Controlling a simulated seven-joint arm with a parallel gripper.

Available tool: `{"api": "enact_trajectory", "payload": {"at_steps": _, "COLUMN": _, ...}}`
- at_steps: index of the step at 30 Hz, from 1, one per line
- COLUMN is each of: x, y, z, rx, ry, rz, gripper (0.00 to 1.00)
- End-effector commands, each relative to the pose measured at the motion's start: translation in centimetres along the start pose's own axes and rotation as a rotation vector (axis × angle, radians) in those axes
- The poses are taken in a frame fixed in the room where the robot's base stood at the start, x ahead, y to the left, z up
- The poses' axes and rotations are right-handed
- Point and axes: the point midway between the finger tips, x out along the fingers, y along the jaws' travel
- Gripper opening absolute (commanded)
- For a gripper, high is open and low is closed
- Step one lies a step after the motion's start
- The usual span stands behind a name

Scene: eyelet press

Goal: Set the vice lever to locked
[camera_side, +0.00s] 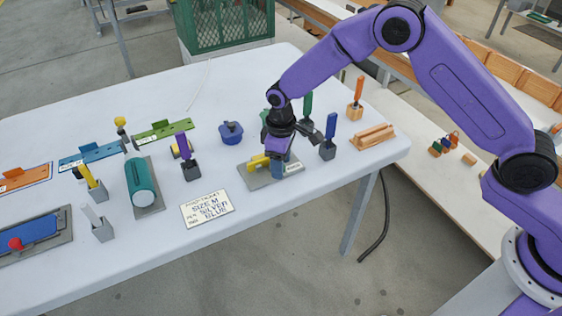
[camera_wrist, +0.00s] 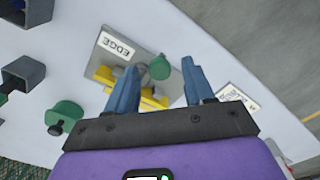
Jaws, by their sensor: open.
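The vice has yellow jaws (camera_side: 259,162) on a grey base plate (camera_side: 258,183) near the table's front edge. In the wrist view the yellow jaws (camera_wrist: 150,102) and the plate with its EDGE label (camera_wrist: 116,46) show below my fingers. A round green knob (camera_wrist: 159,67), apparently the lever's end, shows between the fingertips. I cannot tell its setting or whether a finger touches it. My gripper (camera_side: 279,165) points down over the vice; its blue fingers, also in the wrist view (camera_wrist: 160,72), are apart. My gripper hides part of the vice in the side view.
A blue-handled tool in a grey holder (camera_side: 327,150) stands close to the right, and a green-handled one (camera_side: 307,105) behind. A printed card (camera_side: 207,209) lies in front left.

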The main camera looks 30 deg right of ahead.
Motion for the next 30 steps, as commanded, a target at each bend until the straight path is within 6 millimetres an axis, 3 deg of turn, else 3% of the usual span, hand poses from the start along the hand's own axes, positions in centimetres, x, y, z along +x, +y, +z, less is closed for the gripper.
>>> {"api": "enact_trajectory", "payload": {"at_steps": 10, "x": 0.41, "y": 0.01, "z": 0.0, "rx": 0.0, "ry": 0.0, "rz": 0.0, "gripper": 0.53}}
{"api": "enact_trajectory", "payload": {"at_steps": 11, "x": 0.41, "y": 0.01, "z": 0.0, "rx": 0.0, "ry": 0.0, "rz": 0.0, "gripper": 0.46}}
{"api": "enact_trajectory", "payload": {"at_steps": 15, "x": 0.39, "y": 0.01, "z": 0.0, "rx": 0.0, "ry": 0.0, "rz": 0.0, "gripper": 0.0}}
{"api": "enact_trajectory", "payload": {"at_steps": 30, "x": 0.36, "y": 0.36, "z": 0.33, "rx": -0.099, "ry": -0.001, "rz": 0.0, "gripper": 0.0}}
